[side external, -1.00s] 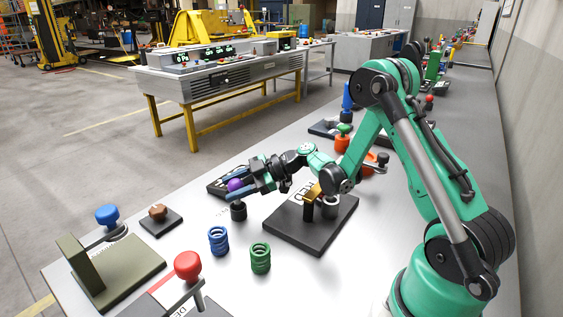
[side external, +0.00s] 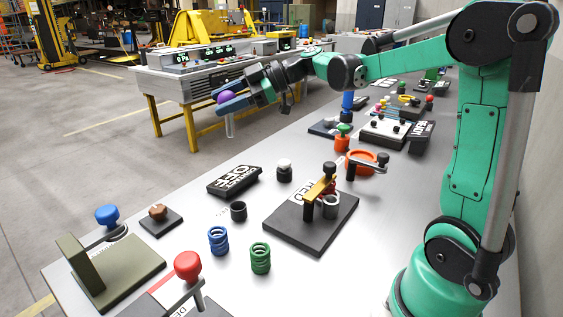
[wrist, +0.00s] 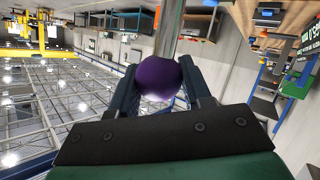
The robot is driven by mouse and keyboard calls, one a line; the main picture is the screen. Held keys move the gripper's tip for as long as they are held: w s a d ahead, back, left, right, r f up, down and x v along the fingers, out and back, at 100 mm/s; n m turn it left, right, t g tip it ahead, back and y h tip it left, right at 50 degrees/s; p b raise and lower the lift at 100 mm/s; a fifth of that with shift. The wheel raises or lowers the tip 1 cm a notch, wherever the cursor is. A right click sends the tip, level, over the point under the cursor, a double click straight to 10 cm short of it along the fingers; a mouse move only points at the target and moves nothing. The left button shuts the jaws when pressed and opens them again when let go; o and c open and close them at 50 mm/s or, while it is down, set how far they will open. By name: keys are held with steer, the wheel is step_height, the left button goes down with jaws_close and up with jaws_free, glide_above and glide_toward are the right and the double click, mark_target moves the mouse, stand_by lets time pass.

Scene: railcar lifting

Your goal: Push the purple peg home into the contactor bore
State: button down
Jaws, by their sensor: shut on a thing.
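The purple peg has a round purple knob (side external: 226,97) and a pale metal shaft (side external: 229,126) pointing down. My gripper (side external: 223,102) is shut on the knob, holding the peg high above the bench's left edge. In the wrist view, the knob (wrist: 159,78) sits between both fingers, with the shaft (wrist: 167,30) running away from them. A black block (side external: 234,181) lies on the bench with white lettering that reads "OFF" in part. I cannot make out a bore in it. A small black open cup (side external: 238,211) stands empty in front of it.
A black plate (side external: 312,222) with a gold bracket and grey cylinder stands right of the cup. Blue (side external: 218,241) and green (side external: 260,258) coils stand in front. A dark knob piece (side external: 284,171) is near the block. Red and blue knobs stand at front left.

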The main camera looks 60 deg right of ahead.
steer(key=s+d+f, duration=0.3)
steer(key=s+d, duration=0.2)
steer(key=s, duration=0.3)
steer(key=s+d+f, duration=0.4)
steer(key=s+d, duration=0.1)
steer(key=s, duration=0.4)
steer(key=shift+d, duration=0.2)
steer(key=shift+f, duration=2.85)
steer(key=shift+f, duration=2.25)
steer(key=shift+c, duration=1.5)
jaws_free()
